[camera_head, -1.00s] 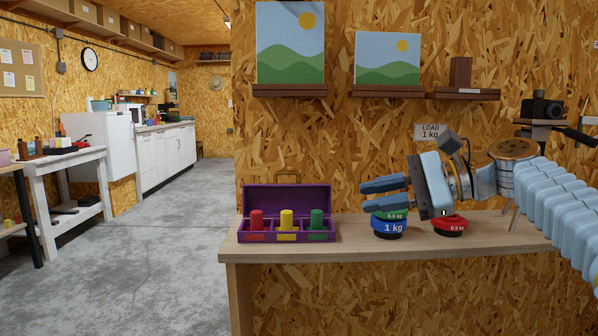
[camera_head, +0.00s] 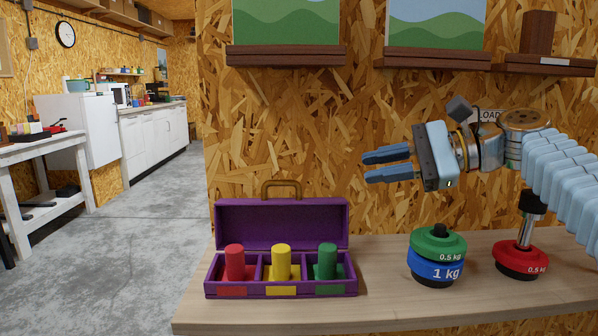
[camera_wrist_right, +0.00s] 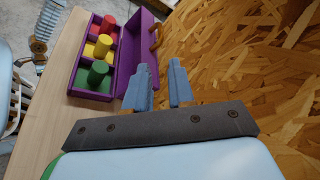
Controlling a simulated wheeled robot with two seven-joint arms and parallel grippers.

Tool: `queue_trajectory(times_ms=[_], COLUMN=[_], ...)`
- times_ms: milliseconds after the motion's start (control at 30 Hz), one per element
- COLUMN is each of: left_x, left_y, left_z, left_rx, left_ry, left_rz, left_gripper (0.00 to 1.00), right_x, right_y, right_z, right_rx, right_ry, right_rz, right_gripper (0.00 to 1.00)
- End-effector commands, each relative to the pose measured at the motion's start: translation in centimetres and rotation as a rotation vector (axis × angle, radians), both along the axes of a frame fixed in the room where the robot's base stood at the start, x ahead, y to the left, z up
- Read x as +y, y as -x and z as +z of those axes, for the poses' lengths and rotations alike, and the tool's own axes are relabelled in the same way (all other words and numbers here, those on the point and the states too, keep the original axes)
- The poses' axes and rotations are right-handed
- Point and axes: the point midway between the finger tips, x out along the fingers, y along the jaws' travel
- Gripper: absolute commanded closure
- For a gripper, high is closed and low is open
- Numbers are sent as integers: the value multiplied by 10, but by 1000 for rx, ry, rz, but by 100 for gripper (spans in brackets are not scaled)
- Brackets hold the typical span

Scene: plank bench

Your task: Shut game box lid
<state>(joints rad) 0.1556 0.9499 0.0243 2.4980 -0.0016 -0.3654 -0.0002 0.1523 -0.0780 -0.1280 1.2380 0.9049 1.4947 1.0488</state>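The purple game box (camera_head: 282,290) stands on the plank bench with its lid (camera_head: 283,224) raised upright at the back. A brown handle (camera_head: 281,186) sits on the lid's top edge. Three compartments hold a red peg (camera_head: 234,263), a yellow peg (camera_head: 281,262) and a green peg (camera_head: 327,261). My right gripper (camera_head: 364,167) is open and empty, in the air to the right of the lid and above it, pointing left. In the right wrist view its fingers (camera_wrist_right: 158,88) are apart, with the lid (camera_wrist_right: 133,58) beyond them. My left gripper is not in view.
Stacked green and blue weights (camera_head: 437,256) stand on the bench right of the box. A red weight (camera_head: 521,258) with a metal post stands farther right. Shelves with pictures (camera_head: 285,56) hang on the wall above. Bare bench (camera_head: 385,293) lies between box and weights.

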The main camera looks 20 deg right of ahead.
Motion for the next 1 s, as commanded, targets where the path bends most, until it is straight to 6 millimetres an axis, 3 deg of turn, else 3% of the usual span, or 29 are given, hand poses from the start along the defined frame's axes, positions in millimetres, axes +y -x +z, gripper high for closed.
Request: queue_trajectory(times_ms=[167,633,800,1000], left_x=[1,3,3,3], left_y=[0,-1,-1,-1], left_z=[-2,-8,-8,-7], left_rx=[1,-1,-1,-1], left_ry=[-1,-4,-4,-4], left_rz=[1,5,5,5], left_gripper=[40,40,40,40], right_x=[13,94,108,112], right_y=[-8,-59,-69,-72], right_z=[-5,-31,-36,-37], right_rx=[1,1,1,0], right_ry=[-1,0,0,0], right_rz=[3,3,2,0], right_gripper=[77,77,77,77])
